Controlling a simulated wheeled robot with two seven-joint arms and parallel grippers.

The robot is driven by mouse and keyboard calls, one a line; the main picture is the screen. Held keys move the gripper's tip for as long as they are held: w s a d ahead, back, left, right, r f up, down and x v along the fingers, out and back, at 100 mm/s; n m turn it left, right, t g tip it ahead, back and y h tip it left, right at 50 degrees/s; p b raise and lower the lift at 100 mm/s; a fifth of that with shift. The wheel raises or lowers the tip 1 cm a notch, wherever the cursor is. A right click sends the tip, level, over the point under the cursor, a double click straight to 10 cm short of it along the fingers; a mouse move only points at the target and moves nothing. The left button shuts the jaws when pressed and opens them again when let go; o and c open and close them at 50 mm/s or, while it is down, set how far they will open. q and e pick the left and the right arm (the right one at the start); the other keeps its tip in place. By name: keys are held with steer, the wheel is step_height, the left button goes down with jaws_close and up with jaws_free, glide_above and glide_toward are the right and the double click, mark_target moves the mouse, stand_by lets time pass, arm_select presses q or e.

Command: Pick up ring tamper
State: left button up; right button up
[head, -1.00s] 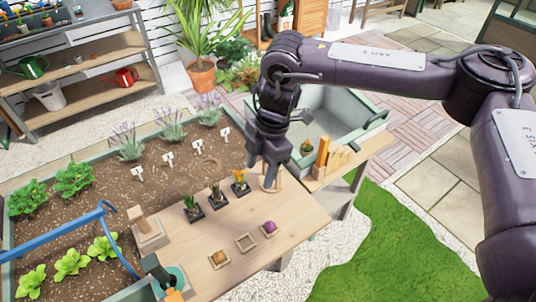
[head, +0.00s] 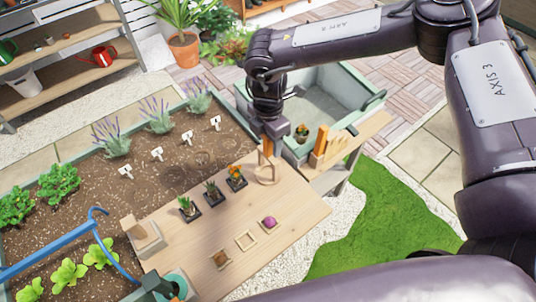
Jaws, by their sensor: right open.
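The ring tamper (head: 268,180) is a pale wooden ring with an upright handle. It stands on the wooden table (head: 300,215), near its back edge, right of the small black pots. My right gripper (head: 268,150) points down directly over it, fingers open and low around the upper handle. The fingers partly hide the handle, and I cannot tell whether they touch it. My left gripper is not in view.
Small potted plants (head: 211,193) stand close left of the tamper. Small square frames (head: 246,241) lie in front. A wooden block with a handle (head: 145,237) is at the left. A grey-green tub (head: 325,95) stands behind, with upright wooden pieces (head: 320,143) beside it.

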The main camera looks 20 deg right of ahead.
steer(key=shift+f, duration=0.35)
steer(key=c, duration=0.6)
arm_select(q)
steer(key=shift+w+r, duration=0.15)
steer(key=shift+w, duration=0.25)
arm_select(e)
steer(key=c, duration=0.5)
steer(key=shift+o, duration=0.2)
